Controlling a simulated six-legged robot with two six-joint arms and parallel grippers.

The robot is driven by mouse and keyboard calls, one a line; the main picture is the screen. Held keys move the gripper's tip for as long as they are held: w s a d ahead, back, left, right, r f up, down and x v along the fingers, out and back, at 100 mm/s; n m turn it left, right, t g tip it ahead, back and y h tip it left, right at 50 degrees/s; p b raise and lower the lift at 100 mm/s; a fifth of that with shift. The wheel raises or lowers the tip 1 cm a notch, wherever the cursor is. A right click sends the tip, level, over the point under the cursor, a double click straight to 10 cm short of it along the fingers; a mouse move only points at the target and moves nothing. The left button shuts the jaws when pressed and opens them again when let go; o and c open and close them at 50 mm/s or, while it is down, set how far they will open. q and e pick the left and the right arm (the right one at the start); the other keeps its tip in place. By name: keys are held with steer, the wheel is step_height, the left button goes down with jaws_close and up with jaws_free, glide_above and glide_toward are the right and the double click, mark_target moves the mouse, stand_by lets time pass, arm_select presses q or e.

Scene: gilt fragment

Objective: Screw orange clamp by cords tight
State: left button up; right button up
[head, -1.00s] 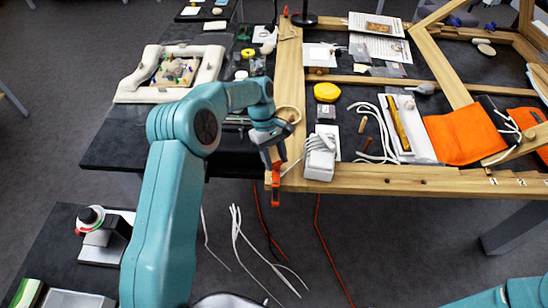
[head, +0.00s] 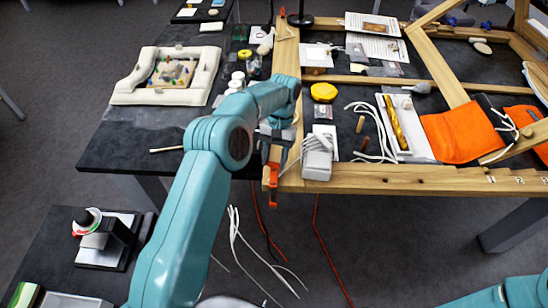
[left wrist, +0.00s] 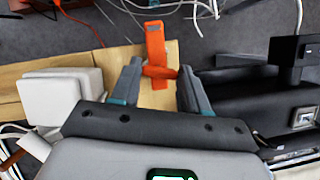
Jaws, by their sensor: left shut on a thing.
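The orange clamp (head: 272,182) sits at the near left corner of the wooden frame, its lower part below the edge. My left gripper (head: 277,146) is at it from above. In the left wrist view, the clamp (left wrist: 156,42) has an upright orange bar and a short orange crosspiece. The crosspiece lies between the fingertips of my left gripper (left wrist: 160,72), which is shut on it. White cords (head: 316,143) lie on a white box (head: 317,166) just right of the clamp. My right gripper is out of view.
The wooden frame (head: 400,180) lies along the table's front edge. White cables (head: 237,235) and red cables (head: 322,240) hang or lie below. A small side table stands at lower left.

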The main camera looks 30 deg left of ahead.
arm_select(q)
steer(key=m, duration=0.2)
steer(key=m+y, duration=0.1)
steer(key=shift+s+d+f+m+y, duration=0.2)
steer(key=shift+m+y, duration=0.1)
steer(key=shift+m, duration=0.1)
steer(key=m+y+b, duration=0.1)
steer(key=m, duration=0.2)
steer(key=shift+d+m, duration=0.1)
steer(key=shift+m, duration=0.2)
steer(key=m, duration=0.2)
steer(key=m+t+y+b, duration=0.1)
steer(key=m, duration=0.1)
steer(key=shift+y, duration=0.3)
steer(key=shift+s+m+t+y+b, duration=0.1)
steer(key=shift+m+t+y+b, duration=0.35)
steer(key=shift+m, duration=1.25)
steer(key=shift+r+t, duration=0.1)
steer(key=shift+t, duration=0.15)
steer(key=o, duration=1.1)
steer(key=shift+c, duration=0.2)
steer(key=shift+r, duration=0.1)
